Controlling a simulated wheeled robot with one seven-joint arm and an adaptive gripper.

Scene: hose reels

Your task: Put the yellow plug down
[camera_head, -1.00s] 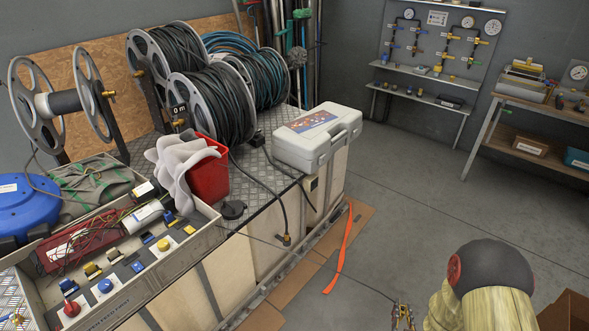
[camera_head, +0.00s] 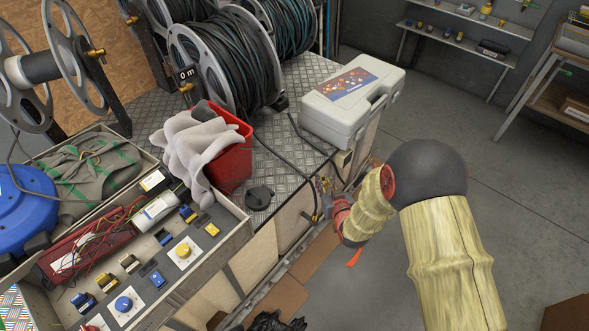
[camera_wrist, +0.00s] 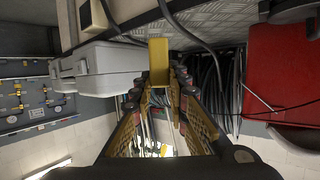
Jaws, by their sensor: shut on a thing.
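My gripper (camera_wrist: 160,88) is shut on the yellow plug (camera_wrist: 158,60), which shows as a yellow block between the fingertips in the wrist view. In the head view, my gripper (camera_head: 325,188) is small and partly hidden by my arm, by the front edge of the metal-topped bench (camera_head: 300,75), just below the white case. I cannot make out the plug clearly there, nor tell whether it touches anything.
The white case (camera_head: 352,108) stands on the bench near my gripper. A red bucket (camera_head: 232,160) with a grey cloth, a black disc (camera_head: 259,197) and a black hose (camera_head: 287,162) are to the left. A parts tray (camera_head: 215,245) holds several switches and connectors. Open floor lies right.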

